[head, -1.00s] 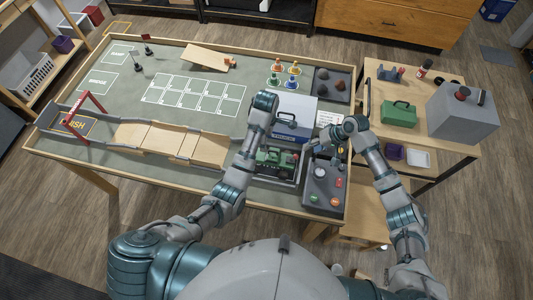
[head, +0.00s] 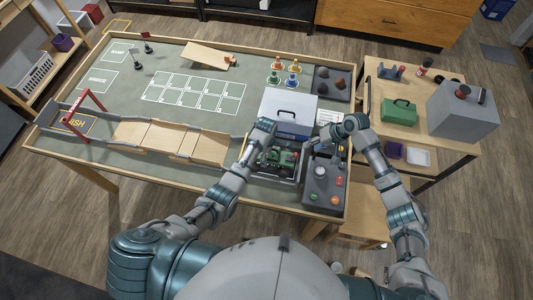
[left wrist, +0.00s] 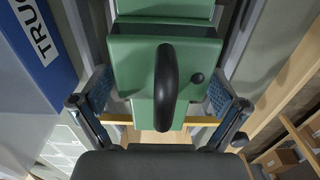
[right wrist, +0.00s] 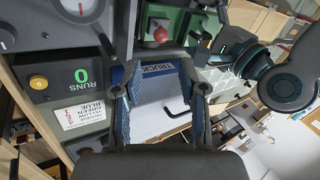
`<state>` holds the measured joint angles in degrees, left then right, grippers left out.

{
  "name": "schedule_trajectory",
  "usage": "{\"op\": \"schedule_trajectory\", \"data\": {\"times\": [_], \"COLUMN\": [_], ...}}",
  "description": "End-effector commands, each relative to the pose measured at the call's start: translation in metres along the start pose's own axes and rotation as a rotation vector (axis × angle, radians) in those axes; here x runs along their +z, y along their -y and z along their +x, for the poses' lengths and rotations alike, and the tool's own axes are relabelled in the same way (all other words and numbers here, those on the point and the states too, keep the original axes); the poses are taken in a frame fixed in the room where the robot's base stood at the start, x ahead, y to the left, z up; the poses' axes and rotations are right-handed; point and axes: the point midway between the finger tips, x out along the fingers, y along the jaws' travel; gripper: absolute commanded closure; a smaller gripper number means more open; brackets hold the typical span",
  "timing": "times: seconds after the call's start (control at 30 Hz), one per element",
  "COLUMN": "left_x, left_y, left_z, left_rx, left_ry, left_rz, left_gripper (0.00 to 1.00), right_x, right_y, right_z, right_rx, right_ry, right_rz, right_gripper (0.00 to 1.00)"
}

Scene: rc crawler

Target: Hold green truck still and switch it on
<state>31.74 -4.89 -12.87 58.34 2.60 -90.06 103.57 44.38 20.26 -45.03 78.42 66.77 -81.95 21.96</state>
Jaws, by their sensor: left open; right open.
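The green truck (head: 284,158) stands in a grey-edged bay near the table's front right. In the left wrist view its green body (left wrist: 190,60) with a black curved bar lies between the spread fingers of my left gripper (left wrist: 160,95). That gripper is open, and I see no clear contact with the truck. My right gripper (head: 318,143) is open and empty, to the right of the truck. In the right wrist view a red knob (right wrist: 160,34) shows by green parts ahead of my right fingers (right wrist: 160,85). I cannot make out a power switch for certain.
A grey control box (head: 322,185) with a dial and buttons stands right of the truck. A white and blue box (head: 290,103) with a black handle stands behind it. A side table (head: 440,155) holds a green case (head: 399,112). The mat's left part is mostly open.

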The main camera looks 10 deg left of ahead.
Motion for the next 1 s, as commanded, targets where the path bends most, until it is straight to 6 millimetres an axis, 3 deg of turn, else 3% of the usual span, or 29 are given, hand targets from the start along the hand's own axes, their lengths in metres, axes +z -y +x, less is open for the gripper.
{"op": "schedule_trajectory", "data": {"times": [0.13,0.17,0.5,0.53,0.7,0.87,1.0], "left_x": [0.000,0.000,0.000,0.000,0.000,0.000,0.000], "left_y": [0.000,0.000,-0.001,-0.001,-0.001,-0.001,-0.001], "left_z": [0.000,0.000,-0.001,-0.001,-0.001,-0.001,-0.001], "left_rx": [0.001,0.001,0.001,0.001,0.002,0.003,0.003], "left_ry": [0.000,0.000,0.000,0.000,0.000,0.000,-0.001], "left_rz": [0.000,0.000,0.000,0.000,0.000,0.000,0.000], "left_gripper": [0.02,0.07,0.92,0.95,0.95,0.95,0.95], "right_x": [0.000,0.000,0.000,0.000,0.009,0.032,0.051], "right_y": [0.000,0.000,0.000,0.000,0.001,0.002,0.001], "right_z": [0.000,0.000,0.000,0.000,0.009,0.025,0.023], "right_rx": [0.000,0.000,0.000,0.000,0.011,0.050,0.084], "right_ry": [0.000,0.000,0.000,0.000,-0.025,-0.150,-0.304], "right_rz": [0.000,0.000,0.000,0.000,0.005,0.042,0.096], "right_gripper": [0.58,0.58,0.58,0.61,1.00,1.00,1.00]}}
